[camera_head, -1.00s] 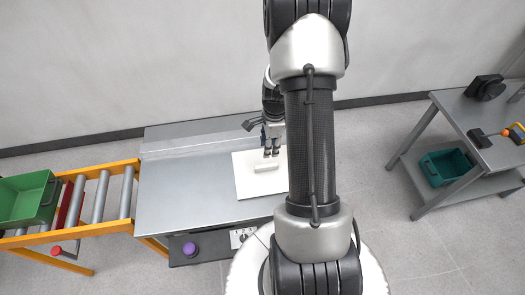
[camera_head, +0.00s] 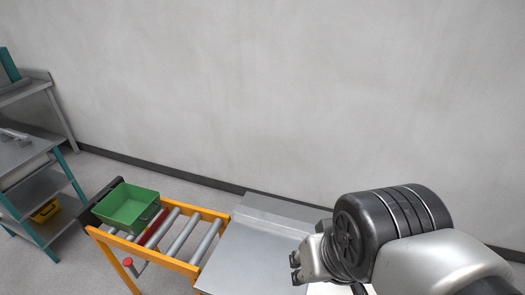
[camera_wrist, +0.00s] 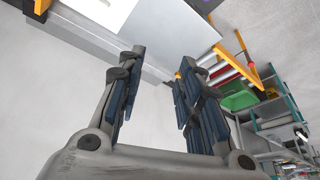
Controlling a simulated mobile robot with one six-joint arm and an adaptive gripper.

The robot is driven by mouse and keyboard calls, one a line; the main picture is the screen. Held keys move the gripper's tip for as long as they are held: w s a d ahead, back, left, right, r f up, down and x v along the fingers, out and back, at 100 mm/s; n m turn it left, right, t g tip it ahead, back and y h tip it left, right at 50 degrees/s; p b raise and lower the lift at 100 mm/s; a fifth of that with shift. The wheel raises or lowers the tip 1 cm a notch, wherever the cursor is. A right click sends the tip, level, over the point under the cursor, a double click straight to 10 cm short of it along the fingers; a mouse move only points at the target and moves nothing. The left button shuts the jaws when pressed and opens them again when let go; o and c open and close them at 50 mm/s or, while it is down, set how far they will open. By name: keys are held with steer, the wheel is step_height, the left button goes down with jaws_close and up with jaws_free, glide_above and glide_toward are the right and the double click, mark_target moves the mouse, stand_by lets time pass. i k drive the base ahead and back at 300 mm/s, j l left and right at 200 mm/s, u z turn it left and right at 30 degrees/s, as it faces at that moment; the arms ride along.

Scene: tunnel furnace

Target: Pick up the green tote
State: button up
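The green tote (camera_head: 128,207) stands upright at the left end of an orange-framed roller conveyor (camera_head: 183,264), and looks empty. In the wrist view the green tote (camera_wrist: 240,97) shows beyond the right finger, partly hidden by it. My gripper (camera_head: 297,268) is at the lower right in the head view, well to the right of the tote, over or near the grey table. In the wrist view my gripper (camera_wrist: 158,80) has its two fingers apart with nothing between them.
A grey metal table (camera_head: 250,250) adjoins the conveyor's right end. A red-knobbed lever (camera_head: 128,262) sticks out at the conveyor's front. A teal-legged shelf (camera_head: 40,190) with a yellow bin (camera_head: 45,211) stands at the left. A plain wall is behind.

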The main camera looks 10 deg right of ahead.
mark_target(129, 208)
steer(key=i+j+z, duration=0.35)
steer(key=j, duration=1.15)
steer(key=i+j+z, duration=0.15)
steer(key=j+z, duration=0.2)
steer(key=j, duration=1.15)
steer(key=j+z, duration=0.35)
steer(key=j, duration=1.2)
